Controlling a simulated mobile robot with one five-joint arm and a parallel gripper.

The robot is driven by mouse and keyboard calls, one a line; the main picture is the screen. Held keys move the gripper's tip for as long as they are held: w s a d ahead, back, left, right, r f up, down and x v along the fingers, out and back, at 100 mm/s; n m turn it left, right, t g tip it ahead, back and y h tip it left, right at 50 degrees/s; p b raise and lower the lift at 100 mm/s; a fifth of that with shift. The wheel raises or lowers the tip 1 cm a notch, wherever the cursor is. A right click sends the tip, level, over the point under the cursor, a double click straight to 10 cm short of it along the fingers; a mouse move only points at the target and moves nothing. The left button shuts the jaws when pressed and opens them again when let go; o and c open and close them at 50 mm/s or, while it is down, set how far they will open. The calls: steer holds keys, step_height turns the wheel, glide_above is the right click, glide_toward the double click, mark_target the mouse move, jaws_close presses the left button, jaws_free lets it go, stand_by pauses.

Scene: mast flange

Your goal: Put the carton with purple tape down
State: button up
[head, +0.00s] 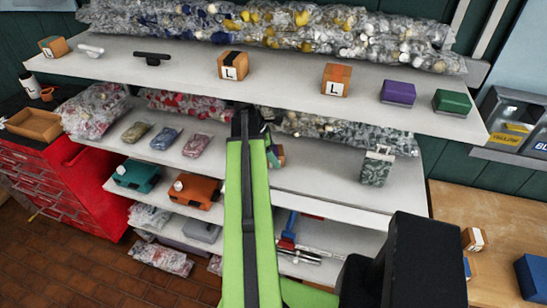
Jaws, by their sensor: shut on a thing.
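My green arm reaches up the middle of the head view, and its dark end with my gripper (262,135) is over the second shelf. Just right of it a small part of a brown carton (279,156) shows; my gripper is shut on it. The arm hides most of this carton, so I cannot make out its tape colour or whether its underside touches the shelf. The fingers are mostly hidden too.
The top shelf (180,67) bears a black-taped carton (232,66), another carton (336,80), a purple box (398,92) and a green box (453,102). The second shelf (325,178) has bare room right of my arm, up to a patterned grey-green container (376,168).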

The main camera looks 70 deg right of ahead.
steer(key=o, duration=1.6)
steer(key=shift+o, duration=0.2)
steer(key=shift+r+p, duration=0.2)
steer(key=shift+p, duration=0.1)
steer(key=shift+w+a+r+p, duration=0.3)
steer(key=shift+w+r+p, duration=0.3)
steer(key=shift+w, duration=0.05)
steer(key=w+a, duration=0.1)
steer(key=w, duration=0.2)
steer(key=w+a, duration=0.2)
steer(key=w, duration=0.1)
steer(key=w+a, duration=0.1)
steer(key=w, duration=0.3)
steer(key=shift+a+f, duration=0.1)
steer(key=shift+a, duration=0.3)
